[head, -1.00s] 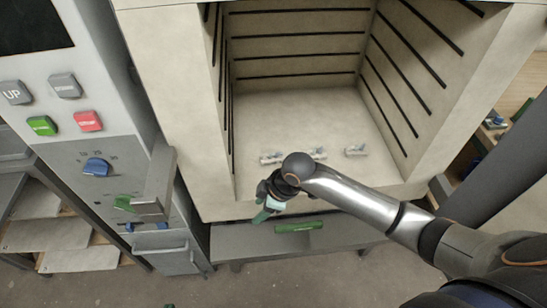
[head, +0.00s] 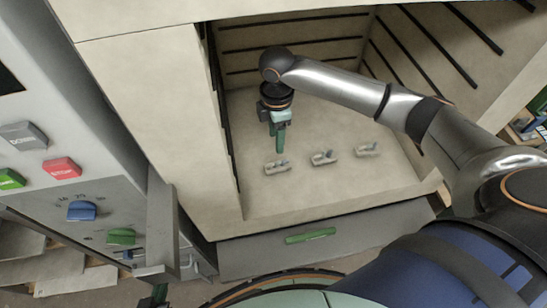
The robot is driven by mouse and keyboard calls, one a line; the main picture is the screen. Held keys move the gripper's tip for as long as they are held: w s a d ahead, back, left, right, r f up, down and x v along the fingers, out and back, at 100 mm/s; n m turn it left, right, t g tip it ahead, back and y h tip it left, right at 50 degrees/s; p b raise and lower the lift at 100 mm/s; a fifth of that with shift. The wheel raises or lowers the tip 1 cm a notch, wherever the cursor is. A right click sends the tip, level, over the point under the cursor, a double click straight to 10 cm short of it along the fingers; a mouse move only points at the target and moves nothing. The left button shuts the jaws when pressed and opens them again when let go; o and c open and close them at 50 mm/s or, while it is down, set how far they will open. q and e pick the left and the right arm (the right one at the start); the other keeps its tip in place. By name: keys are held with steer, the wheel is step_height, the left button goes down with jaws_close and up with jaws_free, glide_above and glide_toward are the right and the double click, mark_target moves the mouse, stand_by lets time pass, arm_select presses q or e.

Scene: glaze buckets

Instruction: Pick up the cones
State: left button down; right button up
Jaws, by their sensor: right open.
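Three small pale cone sets stand in a row on the kiln floor: the left cones (head: 277,168), the middle cones (head: 323,158) and the right cones (head: 367,149). Each looks like a light holder with small grey pieces on it. My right gripper (head: 279,140) is inside the kiln chamber, pointing down just above and behind the left cones. It is open and empty, with its green fingers seen nearly edge-on. A small dark and green part at the bottom edge, left of centre, may be my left gripper (head: 157,297); its fingers cannot be made out.
The kiln (head: 150,110) has thick pale walls close on the left and right, with dark slots inside. A grey ledge with a green handle (head: 310,236) lies in front. The control panel (head: 70,190) with buttons and knobs stands at left. The kiln floor is otherwise clear.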

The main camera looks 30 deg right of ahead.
glide_above(278, 159)
steer(key=f, duration=0.4)
steer(key=shift+s+a+f, duration=0.15)
steer(key=shift+a+f, duration=0.15)
steer(key=shift+d+f, duration=0.15)
steer(key=shift+f, duration=1.4)
steer(key=shift+d+f, duration=0.1)
steer(key=shift+f, duration=1.4)
steer(key=shift+c, duration=0.2)
jaws_close()
